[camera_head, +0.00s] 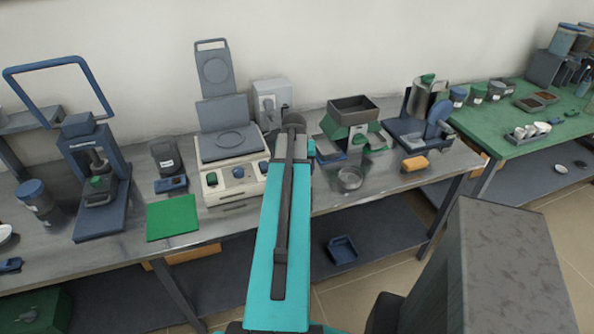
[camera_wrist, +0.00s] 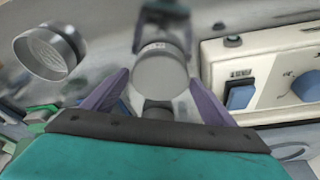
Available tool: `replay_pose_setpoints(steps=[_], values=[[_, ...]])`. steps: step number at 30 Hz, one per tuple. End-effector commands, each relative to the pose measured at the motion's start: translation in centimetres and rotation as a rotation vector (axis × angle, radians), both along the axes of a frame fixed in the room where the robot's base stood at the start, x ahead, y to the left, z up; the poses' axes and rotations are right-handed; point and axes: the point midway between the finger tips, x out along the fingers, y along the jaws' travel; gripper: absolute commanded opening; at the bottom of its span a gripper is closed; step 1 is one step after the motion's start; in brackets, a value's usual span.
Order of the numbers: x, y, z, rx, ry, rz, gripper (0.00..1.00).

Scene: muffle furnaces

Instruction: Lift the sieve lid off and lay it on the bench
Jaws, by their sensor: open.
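A round metal sieve (camera_head: 350,179) sits on the bench (camera_head: 330,199) just right of my arm. In the wrist view, the sieve (camera_wrist: 50,52) is at the upper left, outside my fingers, and its mesh-like face shows. No separate lid is clear on it. My gripper (camera_wrist: 160,78) is open, with its two purple fingers spread. A round grey-topped container (camera_wrist: 160,72) with a small pale label appears between the fingers in the wrist view. I cannot tell whether the fingers touch it. In the head view my arm hides the fingers and this container.
A white instrument (camera_head: 235,181) with blue and green knobs stands left of my arm. A green-bodied device with a dark tray (camera_head: 353,106) stands behind the sieve. A green mat (camera_head: 172,217) lies at left.

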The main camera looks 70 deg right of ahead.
Motion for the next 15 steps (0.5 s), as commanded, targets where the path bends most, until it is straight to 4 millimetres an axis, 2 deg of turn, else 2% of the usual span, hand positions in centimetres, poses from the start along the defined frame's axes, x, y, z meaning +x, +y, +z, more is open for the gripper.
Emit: replay_pose_setpoints(steps=[15], values=[[0.07,0.02,0.02,-0.001,0.0,0.001,0.77]])
